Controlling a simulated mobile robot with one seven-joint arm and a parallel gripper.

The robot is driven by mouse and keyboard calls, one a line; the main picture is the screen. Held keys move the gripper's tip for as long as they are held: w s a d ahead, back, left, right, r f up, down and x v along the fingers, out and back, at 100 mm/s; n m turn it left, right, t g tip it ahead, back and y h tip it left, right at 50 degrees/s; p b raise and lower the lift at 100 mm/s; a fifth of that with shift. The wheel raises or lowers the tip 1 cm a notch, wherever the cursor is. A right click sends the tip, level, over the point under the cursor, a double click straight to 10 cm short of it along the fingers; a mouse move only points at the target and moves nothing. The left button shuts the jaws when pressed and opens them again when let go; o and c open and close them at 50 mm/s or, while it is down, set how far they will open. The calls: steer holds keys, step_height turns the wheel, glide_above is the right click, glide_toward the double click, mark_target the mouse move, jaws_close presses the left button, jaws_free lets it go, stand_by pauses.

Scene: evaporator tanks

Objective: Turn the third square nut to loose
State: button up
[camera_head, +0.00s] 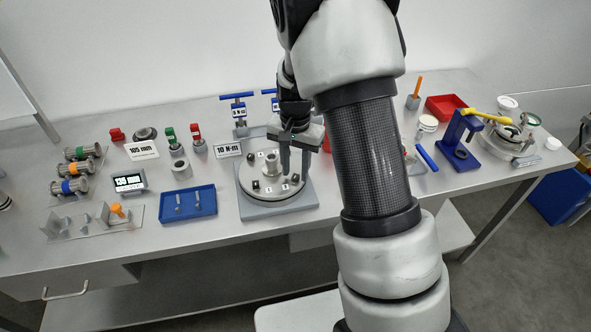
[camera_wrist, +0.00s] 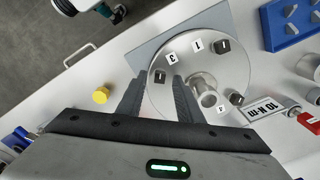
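A round grey flange plate (camera_head: 262,196) sits on a square base, with a central post (camera_head: 271,163), dark square nuts and small white number tiles around it. It also shows in the wrist view (camera_wrist: 200,70). My gripper (camera_head: 296,172) is over the plate's right side, pointing down. Its fingers are apart and empty. In the wrist view, one dark square nut (camera_wrist: 160,75) shows between the fingertips, beside a number tile (camera_wrist: 171,57). Another nut (camera_wrist: 223,46) is farther round, and one (camera_wrist: 237,99) is beyond the post.
A "10 N·m" sign (camera_head: 228,150) stands behind the plate. A blue tray (camera_head: 188,215) with small parts is to its left. Blue T-handled tools (camera_head: 238,112) stand at the back. A blue press-like stand (camera_head: 459,140) is to the right. My arm covers the table's middle right.

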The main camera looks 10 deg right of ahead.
steer(key=shift+f, duration=0.4)
jaws_close()
steer(key=n+b, duration=0.1)
steer(key=n, duration=0.1)
steer(key=shift+n, duration=0.4)
steer(key=shift+n+b, duration=0.85)
steer(key=shift+n, duration=1.05)
